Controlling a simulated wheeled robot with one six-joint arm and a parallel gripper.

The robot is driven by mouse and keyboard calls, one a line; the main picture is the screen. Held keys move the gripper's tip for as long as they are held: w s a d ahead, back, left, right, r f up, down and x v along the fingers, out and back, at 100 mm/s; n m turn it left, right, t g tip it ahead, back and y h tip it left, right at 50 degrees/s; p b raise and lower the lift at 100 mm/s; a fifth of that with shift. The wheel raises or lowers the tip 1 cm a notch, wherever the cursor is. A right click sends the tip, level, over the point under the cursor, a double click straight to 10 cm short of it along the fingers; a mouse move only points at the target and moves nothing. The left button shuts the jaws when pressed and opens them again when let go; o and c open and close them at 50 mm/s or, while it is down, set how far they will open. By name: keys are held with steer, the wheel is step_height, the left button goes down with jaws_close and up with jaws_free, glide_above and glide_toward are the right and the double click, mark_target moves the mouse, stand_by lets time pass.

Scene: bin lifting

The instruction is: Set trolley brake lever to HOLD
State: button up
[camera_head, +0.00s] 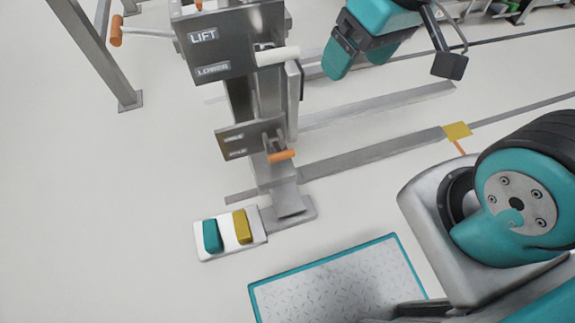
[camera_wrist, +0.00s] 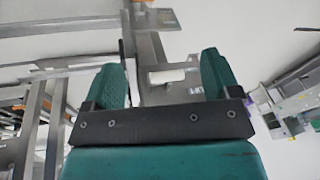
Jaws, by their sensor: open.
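The lower dark plate (camera_head: 250,139) on the trolley's post carries two small labels that I cannot read. A short lever with an orange grip (camera_head: 281,155) sticks out at its right side; it looks like the brake lever. Its set position cannot be told. Above it, a larger plate (camera_head: 230,40) reads LIFT and LOWER and has a lever with a white grip (camera_head: 278,56). My gripper (camera_head: 358,62) is open and empty, right of the white grip and above the orange one. In the wrist view, the white grip (camera_wrist: 167,76) shows between my teal fingers (camera_wrist: 160,66), apparently beyond them.
A white pedal box with a teal pedal (camera_head: 212,236) and a yellow pedal (camera_head: 242,227) lies at the post's foot. A teal-edged floor plate (camera_head: 335,285) is in front. Another orange-gripped handle (camera_head: 116,31) is at the upper left. Floor rails (camera_head: 375,150) run right.

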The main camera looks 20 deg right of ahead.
steer(key=w+d+f+m+h+b, duration=0.1)
steer(key=w+d+f+b, duration=0.1)
steer(key=f+b, duration=0.55)
steer(key=w+d+f+b, duration=0.1)
steer(key=d+f+b, duration=0.3)
steer(key=f, duration=0.6)
steer(key=n+g+y+b, duration=0.1)
steer(key=n+y+b, duration=0.2)
steer(key=n+b, duration=1)
glide_toward(288, 151)
steer(key=a+f+n+b, duration=0.1)
steer(key=f, duration=0.2)
steer(key=w+a+f+b, duration=0.1)
steer(key=f+b, duration=0.1)
steer(key=f, duration=0.2)
steer(key=a+f+n+b, duration=0.1)
steer(key=f+b, duration=0.1)
steer(key=f, duration=0.1)
steer(key=shift+w+a+f+n, duration=0.2)
steer(key=shift+a+n, duration=0.1)
steer(key=shift+a, duration=0.1)
steer(key=shift+r, duration=0.1)
steer(key=c, duration=1.2)
